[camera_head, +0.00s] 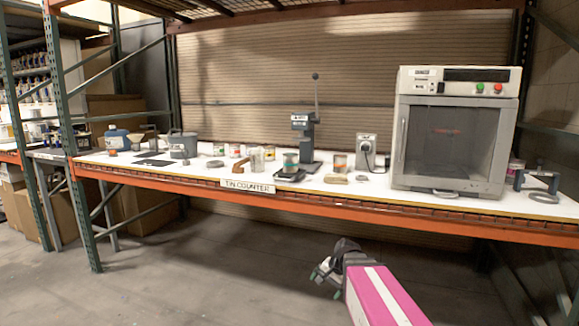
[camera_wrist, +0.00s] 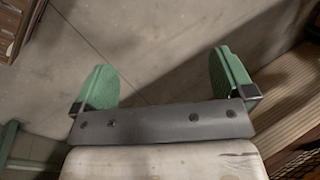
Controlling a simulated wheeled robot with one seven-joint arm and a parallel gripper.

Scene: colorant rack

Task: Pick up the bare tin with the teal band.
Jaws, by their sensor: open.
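A tin with a teal band (camera_head: 290,160) appears to stand on a dark low stand near the middle of the white counter (camera_head: 395,200), in front of the grey lever press. It is small in this view, so I cannot tell whether its lid is bare. My gripper (camera_head: 325,270) is below the counter's front edge, out over the floor, well apart from the tin. In the wrist view my gripper (camera_wrist: 165,82) has its two green fingers wide apart with only floor between them. No tin shows in the wrist view.
The lever press (camera_head: 308,130) stands behind the tin. A large grey cabinet (camera_head: 455,130) fills the right. The orange front beam (camera_head: 330,208) edges the counter. The floor below is clear.

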